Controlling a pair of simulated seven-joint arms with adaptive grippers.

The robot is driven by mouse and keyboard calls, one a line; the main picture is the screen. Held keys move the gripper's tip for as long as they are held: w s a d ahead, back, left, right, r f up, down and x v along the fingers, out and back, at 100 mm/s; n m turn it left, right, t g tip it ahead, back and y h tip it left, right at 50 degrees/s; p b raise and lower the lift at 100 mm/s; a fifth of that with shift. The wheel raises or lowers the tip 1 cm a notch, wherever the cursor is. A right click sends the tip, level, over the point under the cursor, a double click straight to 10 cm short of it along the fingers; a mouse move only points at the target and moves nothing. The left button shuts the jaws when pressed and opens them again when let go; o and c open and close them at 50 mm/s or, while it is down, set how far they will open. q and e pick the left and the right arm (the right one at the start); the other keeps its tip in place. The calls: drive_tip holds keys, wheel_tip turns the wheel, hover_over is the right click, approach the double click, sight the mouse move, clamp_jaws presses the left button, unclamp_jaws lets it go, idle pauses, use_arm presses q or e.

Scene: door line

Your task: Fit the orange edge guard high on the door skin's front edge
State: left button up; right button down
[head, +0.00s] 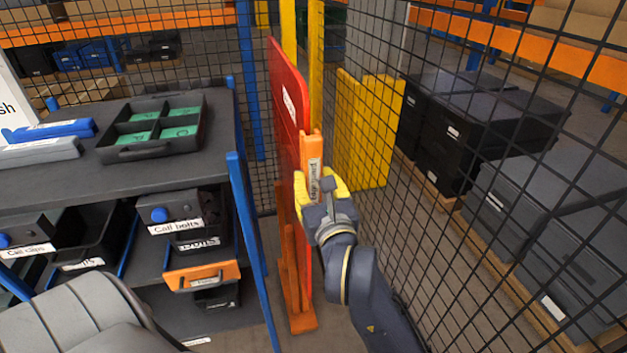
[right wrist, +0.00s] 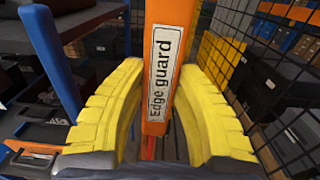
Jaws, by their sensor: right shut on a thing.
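The red door skin (head: 287,90) stands upright in the middle of the head view, its front edge towards me. The orange edge guard (head: 312,150) is upright at that edge. In the head view it overlaps the edge, and I cannot tell whether it is seated on it. My right gripper (head: 322,187), with yellow fingers, is shut on the guard's lower part. In the right wrist view the guard (right wrist: 170,60), labelled "Edge guard", stands between the two fingers (right wrist: 165,120). My left gripper is not in view.
An orange stand (head: 300,315) is below the door. A workbench (head: 60,185) with a black tray (head: 118,153) and labelled bins is to the left, with a blue post (head: 250,240) between. A black mesh fence (head: 440,230) runs close on the right of my right arm.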

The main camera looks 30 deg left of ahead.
drive_tip(key=shift+x, duration=1.55)
idle(1.8)
idle(0.3)
drive_tip(key=c, duration=1)
unclamp_jaws()
drive_tip(key=v, duration=1.2)
